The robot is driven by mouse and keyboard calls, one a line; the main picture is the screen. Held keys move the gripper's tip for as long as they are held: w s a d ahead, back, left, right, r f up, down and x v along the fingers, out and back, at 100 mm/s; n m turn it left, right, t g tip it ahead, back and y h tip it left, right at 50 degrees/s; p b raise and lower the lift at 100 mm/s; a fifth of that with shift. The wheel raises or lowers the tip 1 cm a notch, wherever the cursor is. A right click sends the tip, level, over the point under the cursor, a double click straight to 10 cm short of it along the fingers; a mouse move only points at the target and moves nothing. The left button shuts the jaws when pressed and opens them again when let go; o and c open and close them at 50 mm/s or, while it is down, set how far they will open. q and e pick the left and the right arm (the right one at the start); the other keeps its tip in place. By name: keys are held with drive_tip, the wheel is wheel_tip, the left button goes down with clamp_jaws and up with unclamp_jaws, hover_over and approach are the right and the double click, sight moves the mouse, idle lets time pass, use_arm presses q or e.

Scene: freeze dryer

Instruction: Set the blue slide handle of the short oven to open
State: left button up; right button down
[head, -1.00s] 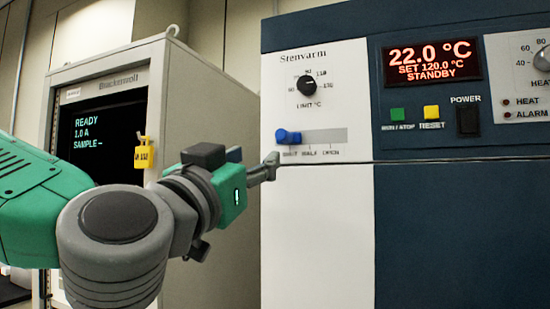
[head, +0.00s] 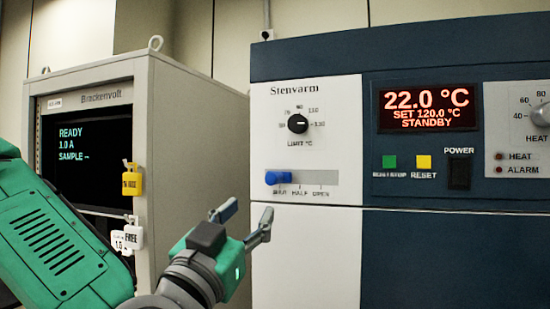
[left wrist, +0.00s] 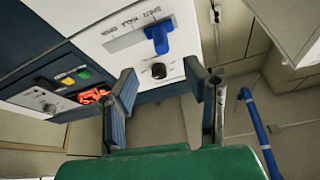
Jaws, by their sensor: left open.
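The blue slide handle (head: 278,178) sits at the left end of its grey track (head: 318,178), at the shut mark, on the white panel of the oven (head: 306,240) labelled Stenvarm. Half and open are marked further right along the track. My left gripper (head: 244,224) is open and empty, below and left of the handle and apart from it. In the left wrist view the blue handle (left wrist: 158,38) shows beyond the open fingers of my left gripper (left wrist: 165,95), with the track (left wrist: 125,36) running left from it. My right gripper is not in view.
A black limit dial (head: 298,124) is above the track. The display (head: 428,106) reads 22.0 °C, standby, above green and yellow buttons and a black power switch (head: 459,172). The grey Brackenvolt cabinet (head: 190,150) stands at the left, with tags hanging on it.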

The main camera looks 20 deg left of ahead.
sight(270, 184)
use_arm(q)
drive_tip(key=p+x, duration=0.6)
drive_tip(key=x, duration=0.5)
drive_tip(key=shift+r, duration=0.1)
